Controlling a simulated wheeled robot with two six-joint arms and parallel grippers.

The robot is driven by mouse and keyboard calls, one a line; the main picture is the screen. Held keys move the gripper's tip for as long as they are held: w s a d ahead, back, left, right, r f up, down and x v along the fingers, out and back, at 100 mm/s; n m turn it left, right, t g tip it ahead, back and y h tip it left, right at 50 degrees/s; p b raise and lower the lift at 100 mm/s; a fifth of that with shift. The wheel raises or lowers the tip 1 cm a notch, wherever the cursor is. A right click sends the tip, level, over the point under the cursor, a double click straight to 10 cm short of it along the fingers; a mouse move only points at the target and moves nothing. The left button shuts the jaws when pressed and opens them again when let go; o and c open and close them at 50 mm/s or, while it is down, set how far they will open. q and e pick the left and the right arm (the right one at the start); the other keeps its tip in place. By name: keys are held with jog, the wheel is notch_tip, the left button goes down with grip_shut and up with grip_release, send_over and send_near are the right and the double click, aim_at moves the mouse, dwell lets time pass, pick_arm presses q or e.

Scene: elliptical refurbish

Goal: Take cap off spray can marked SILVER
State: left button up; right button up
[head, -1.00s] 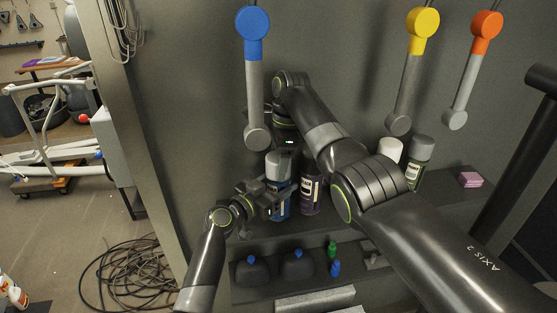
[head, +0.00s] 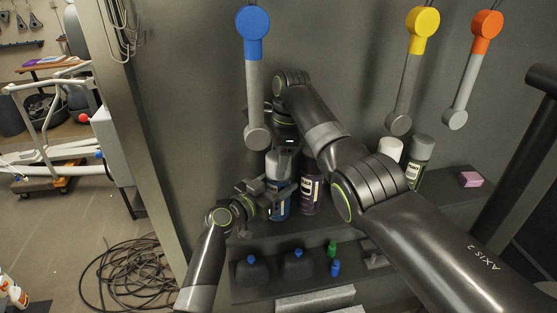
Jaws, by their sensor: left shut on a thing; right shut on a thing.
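A blue spray can (head: 281,208) with a grey cap (head: 279,164) stands on the upper shelf in the head view; its label is too small and too covered to read. My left gripper (head: 268,191) is shut on the can's body from the left. My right gripper (head: 285,147) comes from above and is shut at the cap's top; its fingertips are mostly hidden. Whether the cap is seated on the can or slightly lifted cannot be told. A purple spray can (head: 310,192) stands close on the right, its top behind my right arm.
Two more cans, one white-capped (head: 390,149) and one green (head: 417,162), stand farther right, near a pink block (head: 470,179). Blue (head: 253,75), yellow and orange levers hang above.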

aim_at(276, 156)
jog(key=shift+r, duration=0.25)
jog(key=shift+r, duration=0.85)
jog(key=shift+r, duration=2.05)
pick_arm(q)
jog(key=o, duration=1.4)
jog(key=shift+o, duration=0.2)
jog(key=shift+s, duration=0.1)
pick_arm(e)
jog(key=shift+f, duration=0.1)
notch_tip(276, 156, down, 3)
jog(key=b, duration=0.3)
jog(key=shift+f, duration=0.2)
pick_arm(q)
jog(key=v, duration=1.2)
jog(key=shift+b, duration=0.3)
